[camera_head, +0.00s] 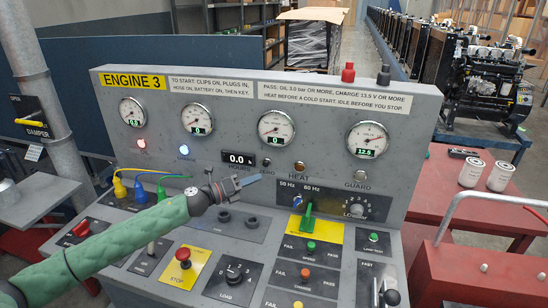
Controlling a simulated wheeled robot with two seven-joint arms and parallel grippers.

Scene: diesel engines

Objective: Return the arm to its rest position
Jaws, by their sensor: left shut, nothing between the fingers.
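My left arm (120,238), in a green sleeve, reaches in from the lower left over the engine test console (375,215). My left gripper (248,181) is shut and empty. It appears in front of the upright gauge panel, just below the hours display (238,159), which reads 0.0. I cannot tell its exact gap to the panel, but no contact shows. The arm hides part of the sloping desk. My right gripper does not show.
The desk carries a red stop button (183,254), a load knob (235,273) and a green lever (308,219). Coloured plugs (140,190) stand at its left. A grey damper pipe (45,90) rises at left. White filters (470,172) stand on a red bench at right.

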